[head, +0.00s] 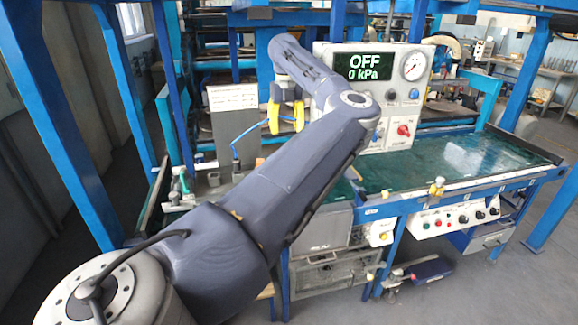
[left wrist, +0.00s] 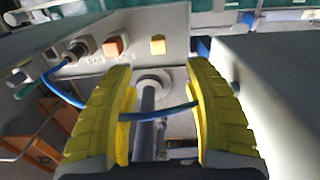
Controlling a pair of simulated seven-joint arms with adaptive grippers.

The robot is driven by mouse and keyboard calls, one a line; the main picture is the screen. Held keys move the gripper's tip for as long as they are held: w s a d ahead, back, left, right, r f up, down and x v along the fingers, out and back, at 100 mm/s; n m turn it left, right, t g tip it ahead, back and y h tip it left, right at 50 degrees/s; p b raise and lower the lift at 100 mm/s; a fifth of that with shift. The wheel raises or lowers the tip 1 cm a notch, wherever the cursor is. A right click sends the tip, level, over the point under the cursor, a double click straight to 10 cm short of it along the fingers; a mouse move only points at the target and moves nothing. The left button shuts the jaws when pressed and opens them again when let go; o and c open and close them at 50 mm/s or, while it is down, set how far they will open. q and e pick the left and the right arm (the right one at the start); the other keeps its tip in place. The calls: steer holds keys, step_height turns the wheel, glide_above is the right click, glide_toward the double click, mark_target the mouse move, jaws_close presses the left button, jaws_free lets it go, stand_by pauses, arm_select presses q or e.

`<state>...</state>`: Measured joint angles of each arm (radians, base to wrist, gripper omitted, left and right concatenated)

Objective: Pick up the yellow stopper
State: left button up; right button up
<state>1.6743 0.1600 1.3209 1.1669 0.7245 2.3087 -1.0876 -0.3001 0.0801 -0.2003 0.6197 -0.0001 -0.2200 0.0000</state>
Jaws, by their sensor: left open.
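A small yellow block, which looks like the yellow stopper (left wrist: 158,45), sits on a grey surface in the left wrist view. It appears just beyond the gap between the fingertips of my left gripper (left wrist: 160,72). I cannot make out the stopper in the head view, where my left arm covers part of the bench. My left gripper, with yellow ribbed fingers, also shows in the head view (head: 286,117). It is open and points down, apart from the stopper. A grey cylindrical part (left wrist: 150,95) and a thin blue hose show between the fingers. My right gripper is not in view.
An orange block (left wrist: 114,46) sits left of the yellow one, with a dark round fitting (left wrist: 80,49) and the blue hose (left wrist: 62,95) farther left. A gauge box (head: 372,95) reading OFF, 0 kPa stands behind. The green table top (head: 450,160) at right is mostly clear.

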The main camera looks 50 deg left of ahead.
arm_select(q)
step_height(320, 180, down, 10)
steer(key=shift+f, duration=0.15)
steer(key=shift+s+d+f, duration=0.15)
steer(key=shift+f, duration=2.5)
steer(key=shift+c, duration=0.2)
jaws_close()
